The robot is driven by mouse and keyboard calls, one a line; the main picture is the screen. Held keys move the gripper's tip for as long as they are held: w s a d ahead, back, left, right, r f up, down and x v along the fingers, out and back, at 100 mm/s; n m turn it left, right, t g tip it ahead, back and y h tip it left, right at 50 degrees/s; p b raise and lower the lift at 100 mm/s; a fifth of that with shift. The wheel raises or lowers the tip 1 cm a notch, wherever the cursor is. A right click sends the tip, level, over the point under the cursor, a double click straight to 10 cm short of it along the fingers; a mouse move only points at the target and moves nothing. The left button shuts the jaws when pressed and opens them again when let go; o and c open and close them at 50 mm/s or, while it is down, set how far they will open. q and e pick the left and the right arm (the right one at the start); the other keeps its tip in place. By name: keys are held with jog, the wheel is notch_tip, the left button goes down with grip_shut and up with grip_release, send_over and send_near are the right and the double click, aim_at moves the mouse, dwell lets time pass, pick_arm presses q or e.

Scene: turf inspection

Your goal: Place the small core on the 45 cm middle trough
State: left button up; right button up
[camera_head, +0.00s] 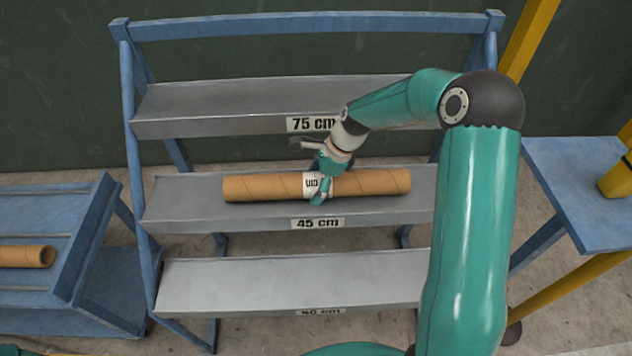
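A brown cardboard core (260,187) with a white label lies lengthwise on the middle trough (175,212), the one marked 45 cm. It looks level, and its ends are within the trough's length. My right gripper (320,181) reaches down over the middle of the core, beside the label. A green finger lies across the core's front side. The other finger is not clear, so I cannot tell whether the gripper is closed on the core or apart from it. My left gripper is not in view.
The upper trough (220,105), marked 75 cm, and the lower trough (230,285) are empty. The blue rack frame (133,170) surrounds them. Another core (25,256) lies on a blue table (85,225) at left. A blue stand (575,185) with yellow parts is at right.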

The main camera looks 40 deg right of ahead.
jog(key=shift+d+r, duration=0.1)
jog(key=v, duration=1.1)
jog(key=shift+s+d+r, duration=0.1)
jog(key=shift+r, duration=0.25)
